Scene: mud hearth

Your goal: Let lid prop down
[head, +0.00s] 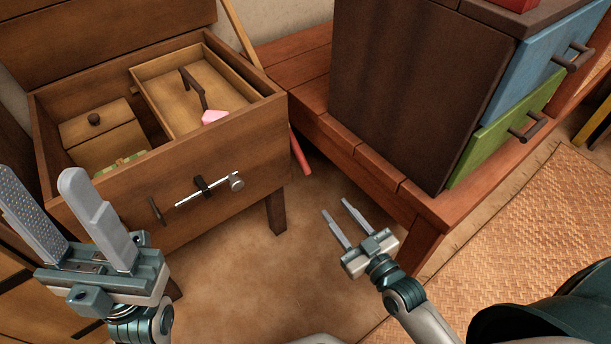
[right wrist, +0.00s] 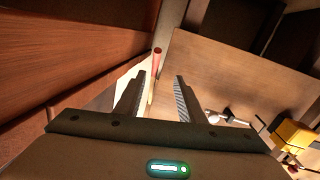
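The wooden chest (head: 215,165) stands at the left with its lid (head: 110,35) raised. The lid prop (head: 243,35) is a slanting light wooden stick at the chest's right side. Its middle is hidden behind the chest, and what looks like its red lower end (head: 300,152) shows below. The red end also shows in the right wrist view (right wrist: 157,62), beyond the fingertips. My right gripper (head: 337,217) is open and empty, right of the chest and apart from the prop. My left gripper (head: 45,185) is open and empty before the chest's left front.
A sliding bolt (head: 205,188) sticks out from the chest front. Inside are a tray (head: 150,97) with a pink piece (head: 214,117) and a knobbed box (head: 95,125). A red bench (head: 375,165) bears a drawer cabinet (head: 415,85). Floor between chest and bench is clear.

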